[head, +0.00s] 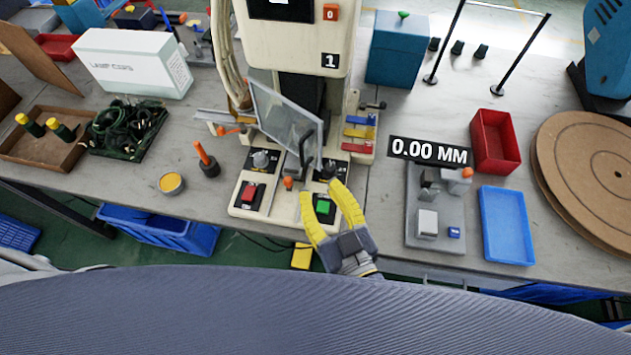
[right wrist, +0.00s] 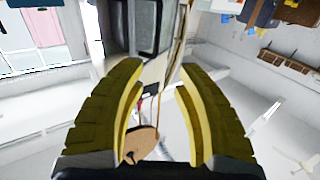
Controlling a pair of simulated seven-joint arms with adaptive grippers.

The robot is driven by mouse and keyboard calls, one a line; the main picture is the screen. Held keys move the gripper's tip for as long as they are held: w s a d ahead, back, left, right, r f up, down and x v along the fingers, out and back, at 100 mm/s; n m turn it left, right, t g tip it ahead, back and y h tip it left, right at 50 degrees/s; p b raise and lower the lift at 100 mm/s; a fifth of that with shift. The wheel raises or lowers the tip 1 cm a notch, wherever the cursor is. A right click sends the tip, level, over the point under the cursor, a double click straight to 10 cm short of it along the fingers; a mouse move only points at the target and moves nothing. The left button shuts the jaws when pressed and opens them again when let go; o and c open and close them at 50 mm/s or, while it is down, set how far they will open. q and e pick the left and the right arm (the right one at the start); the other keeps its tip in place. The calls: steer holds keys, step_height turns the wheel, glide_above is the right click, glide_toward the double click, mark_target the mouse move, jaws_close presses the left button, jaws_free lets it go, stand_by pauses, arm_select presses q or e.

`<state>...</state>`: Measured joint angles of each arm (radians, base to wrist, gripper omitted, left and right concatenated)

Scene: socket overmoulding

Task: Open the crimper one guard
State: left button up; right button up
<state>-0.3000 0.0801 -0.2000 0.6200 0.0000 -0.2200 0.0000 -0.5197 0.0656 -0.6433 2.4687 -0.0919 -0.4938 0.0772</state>
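The crimper marked 1 (head: 305,35) is the cream machine at the back middle of the bench. Its guard (head: 285,112) is a clear, grey-framed panel standing at a slant in front of the dark tool area, with a dark handle (head: 306,150) at its lower right. My right gripper (head: 319,189) is open and empty, its yellow fingers pointing up at the crimper base near the green button (head: 323,207), just below the handle. It looks apart from the guard. The right wrist view shows the two fingers spread (right wrist: 152,95). My left gripper is not in view.
An orange-topped lever (head: 205,158) and a yellow pot (head: 171,183) stand left of the crimper. A gauge fixture (head: 437,228) reading 0.00 MM, a red bin (head: 495,142) and a blue tray (head: 507,225) lie to the right. Bare bench lies between crimper and fixture.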

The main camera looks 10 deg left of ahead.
steer(key=shift+s, duration=0.1)
steer(key=shift+c, duration=0.2)
steer(key=shift+w+r, duration=0.2)
steer(key=shift+c, duration=1.2)
steer(key=w+n, duration=0.1)
steer(key=w+d+y, duration=0.1)
steer(key=w+n, duration=0.1)
steer(key=w, duration=0.1)
steer(key=shift+d+r+n+y, duration=0.15)
steer(key=shift+r+n+y, duration=0.15)
steer(key=shift+y, duration=0.1)
jaws_close()
steer(key=w+d+f+g+y, duration=0.2)
steer(key=w+f+g, duration=0.25)
steer(key=w, duration=0.25)
steer(key=w+d+m+g+y, duration=0.4)
steer(key=w+d+m+g, duration=0.1)
steer(key=d+m, duration=0.5)
steer(key=a+r+m, duration=0.1)
steer(key=a+m, duration=0.1)
steer(key=a, duration=1.1)
steer(key=shift+r, duration=0.35)
